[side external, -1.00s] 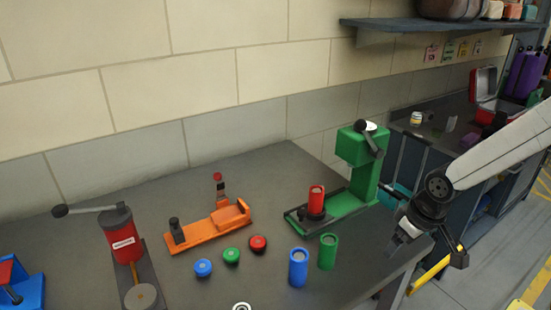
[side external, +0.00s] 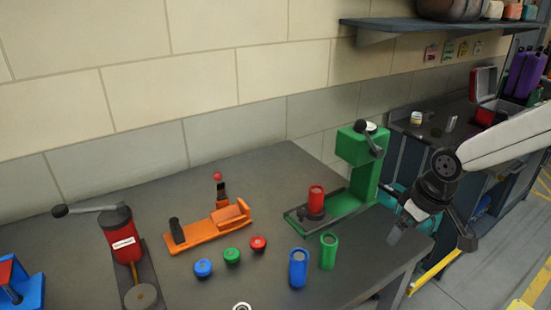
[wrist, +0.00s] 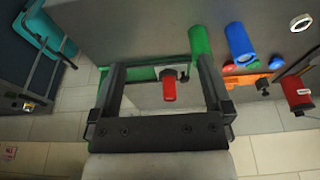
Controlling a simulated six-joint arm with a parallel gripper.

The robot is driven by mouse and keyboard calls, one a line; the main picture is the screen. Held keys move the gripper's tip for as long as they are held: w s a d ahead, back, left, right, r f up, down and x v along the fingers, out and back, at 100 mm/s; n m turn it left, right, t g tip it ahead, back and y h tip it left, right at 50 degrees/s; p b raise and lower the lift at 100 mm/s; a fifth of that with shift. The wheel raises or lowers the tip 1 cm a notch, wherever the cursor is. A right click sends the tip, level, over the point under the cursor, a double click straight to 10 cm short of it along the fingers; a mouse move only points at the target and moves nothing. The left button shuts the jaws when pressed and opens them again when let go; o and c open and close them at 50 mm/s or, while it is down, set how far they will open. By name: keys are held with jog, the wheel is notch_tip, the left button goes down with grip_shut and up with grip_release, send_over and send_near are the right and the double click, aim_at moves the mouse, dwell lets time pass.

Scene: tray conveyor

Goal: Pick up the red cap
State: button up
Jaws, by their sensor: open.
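The red cap (side external: 258,243) lies on the grey table in the side external view, at the right end of a short row with a green cap (side external: 232,256) and a blue cap (side external: 203,267). My gripper (side external: 432,240) is open and empty, off the table's right edge and well to the right of the red cap. In the wrist view my gripper (wrist: 161,66) has its two fingers wide apart. A red cylinder (wrist: 168,85) on the green press shows between them, farther off.
A green press (side external: 358,150) holds the red cylinder, between my gripper and the caps. A blue cylinder (side external: 298,268) and a green cylinder (side external: 328,251) stand in front of it. An orange fixture (side external: 212,228) sits behind the caps, and a red lever press (side external: 122,240) stands at left.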

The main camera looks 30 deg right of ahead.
jog(key=w+a+m+t+y, duration=0.1)
jog(key=w+a+m+y, duration=0.5)
jog(key=w+m, duration=0.55)
jog(key=w+a+m+t+y, duration=0.2)
jog(key=w+a+m+y, duration=0.4)
jog(key=w+m, duration=0.6)
send_near(264, 241)
jog(key=shift+w+a+f+n+g+y, duration=0.15)
jog(key=shift+w+a+n, duration=0.15)
jog(key=shift+a, duration=0.25)
jog(key=shift+w+a+f+n+g+y, duration=0.1)
jog(key=shift+w+a+n+g+y, duration=0.05)
jog(key=shift+w+a, duration=0.35)
jog(key=shift+f, duration=0.45)
jog(key=shift+x, duration=1.35)
jog(key=shift+x, duration=2.55)
